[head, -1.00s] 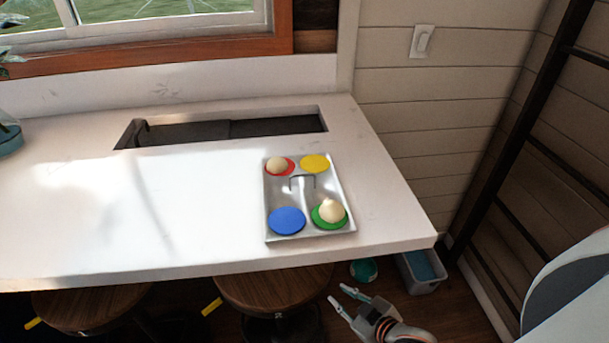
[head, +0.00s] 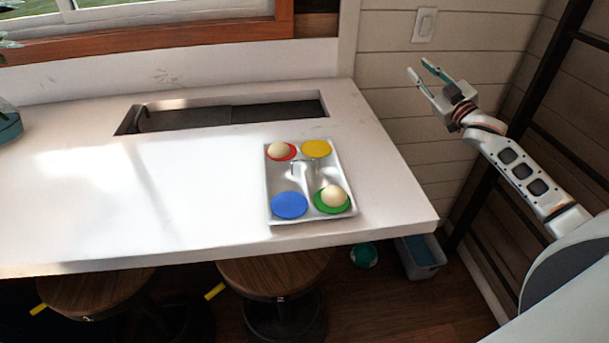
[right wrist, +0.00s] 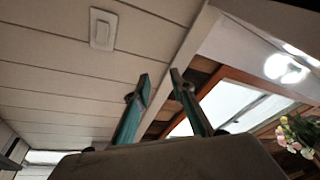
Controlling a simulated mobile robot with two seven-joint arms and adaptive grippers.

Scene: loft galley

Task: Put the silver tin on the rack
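I see no silver tin and no rack that I can make out in either view. The only silver thing is a flat metal tray (head: 276,180) with a raised middle handle, lying on the white counter (head: 200,235). My right gripper (head: 418,66) is raised at the right, in front of the panelled wall and well apart from the tray. Its two fingers stand apart with nothing between them, as the right wrist view also shows (right wrist: 160,78). My left gripper is not in view.
The tray bears red, yellow (head: 316,148), blue (head: 289,205) and green discs; cream balls sit on red (head: 280,150) and green (head: 334,196). A recessed sink (head: 230,122) lies behind. Wooden stools (head: 275,275) and a bin (head: 420,257) stand below. A dark ladder (head: 530,100) is at right.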

